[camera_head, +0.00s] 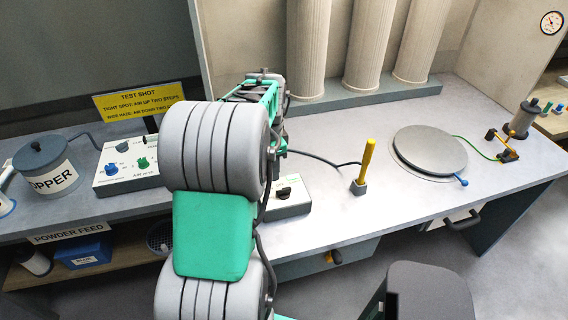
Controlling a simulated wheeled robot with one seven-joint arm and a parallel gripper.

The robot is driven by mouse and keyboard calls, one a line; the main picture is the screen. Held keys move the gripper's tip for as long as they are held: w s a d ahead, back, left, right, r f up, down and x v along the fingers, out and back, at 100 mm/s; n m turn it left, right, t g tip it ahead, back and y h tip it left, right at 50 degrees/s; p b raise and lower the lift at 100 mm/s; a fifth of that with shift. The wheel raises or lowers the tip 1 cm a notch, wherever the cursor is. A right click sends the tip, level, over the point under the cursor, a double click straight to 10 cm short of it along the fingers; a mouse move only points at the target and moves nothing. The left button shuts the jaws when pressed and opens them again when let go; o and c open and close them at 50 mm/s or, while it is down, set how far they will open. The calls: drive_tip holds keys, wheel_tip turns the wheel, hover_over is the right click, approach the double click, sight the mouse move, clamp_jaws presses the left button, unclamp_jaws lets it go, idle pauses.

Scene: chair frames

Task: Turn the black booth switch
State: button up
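A small pale box (291,207) sits near the front edge of the bench, just right of my arm. A black knob (283,190) is on its top, and I take this to be the booth switch. My grey and teal arm stands in front of the bench and hides the left part of this box. The fingers of my gripper do not show. The arm's far end is behind its own links, so I cannot tell how close it is to the knob.
A control box (128,168) with blue, green and black knobs stands left of my arm, beside a grey pot (44,168). A yellow post (365,163) and a round grey plate (430,149) are to the right. White columns (366,45) stand behind.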

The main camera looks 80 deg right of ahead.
sight(284, 188)
drive_tip(key=s, duration=0.1)
drive_tip(key=s+m, duration=0.1)
drive_tip(key=s+d, duration=0.1)
drive_tip(key=shift+s+d+f+m, duration=0.1)
drive_tip(key=shift+s+f+m, duration=0.1)
drive_tip(key=shift+f+m, duration=0.15)
wheel_tip(284, 188, down, 8)
drive_tip(key=b, duration=0.5)
drive_tip(key=shift+w+r, duration=0.1)
drive_tip(key=shift+r, duration=0.1)
clamp_jaws()
